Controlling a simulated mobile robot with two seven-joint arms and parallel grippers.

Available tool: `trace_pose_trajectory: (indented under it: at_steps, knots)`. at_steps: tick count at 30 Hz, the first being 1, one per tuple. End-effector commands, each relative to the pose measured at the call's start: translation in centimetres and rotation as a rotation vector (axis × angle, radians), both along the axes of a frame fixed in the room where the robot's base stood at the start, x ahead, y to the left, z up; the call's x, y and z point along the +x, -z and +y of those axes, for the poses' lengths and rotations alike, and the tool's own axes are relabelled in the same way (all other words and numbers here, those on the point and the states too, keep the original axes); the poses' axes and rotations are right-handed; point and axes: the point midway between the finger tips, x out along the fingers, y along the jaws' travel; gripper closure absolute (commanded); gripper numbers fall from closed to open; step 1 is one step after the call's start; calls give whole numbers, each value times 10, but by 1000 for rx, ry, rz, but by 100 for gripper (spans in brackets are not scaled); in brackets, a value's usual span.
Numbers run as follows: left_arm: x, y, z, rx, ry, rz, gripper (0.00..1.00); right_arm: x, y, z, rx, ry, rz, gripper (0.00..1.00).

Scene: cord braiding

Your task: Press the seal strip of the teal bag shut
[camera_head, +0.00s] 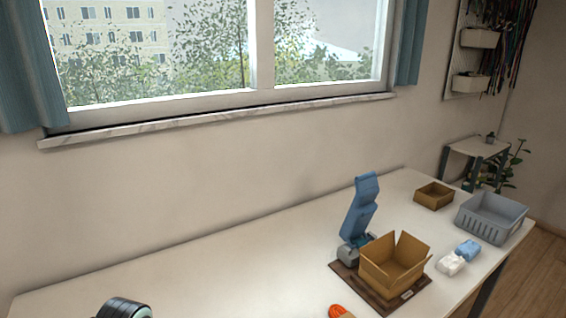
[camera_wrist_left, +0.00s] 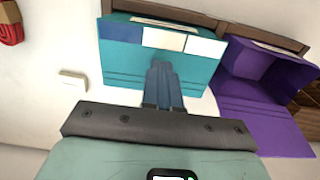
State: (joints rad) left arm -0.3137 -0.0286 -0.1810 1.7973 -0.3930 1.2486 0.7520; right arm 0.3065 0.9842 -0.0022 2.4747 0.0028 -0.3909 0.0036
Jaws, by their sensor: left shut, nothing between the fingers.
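The teal bag (camera_wrist_left: 118,66) is in the upper middle of the left wrist view, against a brown wooden rail. A band across it, which looks like the seal strip (camera_wrist_left: 163,38), has one blue section at the left and white sections in the middle and right. My left gripper (camera_wrist_left: 160,66) is shut and empty. Its fingertips appear over the bag's face, just below the white middle section in the picture; I cannot tell whether they touch. The fingers hide part of the bag. I cannot make out the teal bag in the head view, and my right gripper is not in view.
A purple bag (camera_wrist_left: 250,105) stands close on the right. A small white block (camera_wrist_left: 73,78) and a red bundle (camera_wrist_left: 10,33) lie left. The head view shows an open cardboard box (camera_head: 392,268), a blue upright device (camera_head: 360,208) and a grey basket (camera_head: 490,222) on the table (camera_head: 220,275).

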Motion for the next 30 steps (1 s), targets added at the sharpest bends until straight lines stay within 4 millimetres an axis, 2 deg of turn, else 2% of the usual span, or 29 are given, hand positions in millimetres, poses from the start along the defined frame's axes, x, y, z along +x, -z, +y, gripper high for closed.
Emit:
trace_pose_trajectory:
  at_steps: [30]
  knots:
    - [0,12,0,0,0,0,100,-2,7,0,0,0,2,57]
